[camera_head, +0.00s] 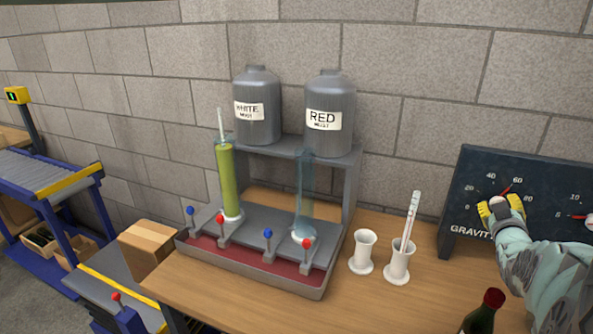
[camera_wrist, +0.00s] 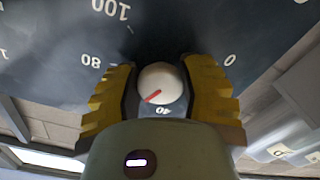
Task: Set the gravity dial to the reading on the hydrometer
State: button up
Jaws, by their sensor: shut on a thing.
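The gravity dial's pale round knob (camera_wrist: 160,83) sits on a dark panel (camera_head: 463,165) lettered "GRAVIT…" at the right. My gripper (camera_head: 501,207) is shut on this knob, a yellow finger on each side. The knob's red pointer (camera_wrist: 152,97) points between 40 and 80 in the wrist view; a finger hides the mark there. In the head view it points up toward 60. A pale hydrometer stem (camera_head: 220,125) rises from a tall cylinder of green liquid (camera_head: 227,180) under the WHITE must container. Its reading is too small to make out.
A second dial (camera_head: 588,219) is on the panel's right, partly cut off. A white cup (camera_head: 397,265) holds a marked stick; another cup (camera_head: 362,253) stands beside it. A dark bottle (camera_head: 482,315) stands at the front edge, near my arm. An empty-looking cylinder (camera_head: 305,195) stands under RED.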

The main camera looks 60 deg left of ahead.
dwell(1.2)
jog(key=o, duration=1.2)
jog(key=shift+a+n, duration=0.1)
jog(key=shift+n, duration=0.5)
